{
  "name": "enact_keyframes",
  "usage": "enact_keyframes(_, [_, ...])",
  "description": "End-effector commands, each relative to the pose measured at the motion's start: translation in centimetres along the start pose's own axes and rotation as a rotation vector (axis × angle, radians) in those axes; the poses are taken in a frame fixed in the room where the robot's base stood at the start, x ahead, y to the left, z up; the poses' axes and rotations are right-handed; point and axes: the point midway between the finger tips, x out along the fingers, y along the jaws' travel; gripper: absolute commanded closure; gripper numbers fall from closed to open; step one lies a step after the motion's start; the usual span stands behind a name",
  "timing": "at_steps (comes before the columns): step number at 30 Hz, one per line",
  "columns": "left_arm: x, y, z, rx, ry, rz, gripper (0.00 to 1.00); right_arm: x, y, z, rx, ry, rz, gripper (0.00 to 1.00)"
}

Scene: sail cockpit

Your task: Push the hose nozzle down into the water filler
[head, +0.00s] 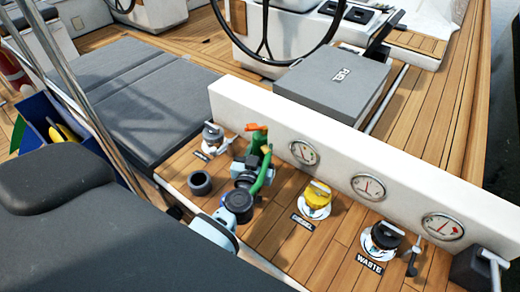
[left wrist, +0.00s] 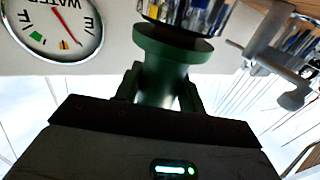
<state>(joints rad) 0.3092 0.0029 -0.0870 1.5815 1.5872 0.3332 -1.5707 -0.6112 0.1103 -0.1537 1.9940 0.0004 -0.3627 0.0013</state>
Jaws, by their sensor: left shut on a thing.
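The green hose nozzle (head: 264,172) with an orange tip is in my left gripper (head: 250,172), above the wooden deck. In the left wrist view, the gripper's dark fingers are shut around the green nozzle body (left wrist: 165,75), and a shiny metal part shows just beyond its flange. I cannot tell whether the nozzle's end touches anything. My right gripper is not in view.
A yellow-capped diesel filler (head: 316,200) and a black-capped waste filler (head: 382,242) stand to the right. A dark ring (head: 200,183) lies left of my gripper. A white wall with gauges (head: 303,152) runs behind; a water gauge (left wrist: 55,25) shows close in the wrist view.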

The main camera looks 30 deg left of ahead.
Motion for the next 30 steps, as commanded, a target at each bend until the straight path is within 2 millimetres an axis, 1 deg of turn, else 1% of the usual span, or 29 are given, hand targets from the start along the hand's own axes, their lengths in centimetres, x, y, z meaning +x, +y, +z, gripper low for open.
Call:
enact_keyframes(14, [0.1, 0.0, 0.6, 0.001, 0.003, 0.0, 0.97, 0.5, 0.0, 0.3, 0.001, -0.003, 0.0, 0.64])
enact_keyframes(30, [0.1, 0.0, 0.1, -0.001, 0.004, 0.0, 0.97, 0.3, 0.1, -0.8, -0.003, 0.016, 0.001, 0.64])
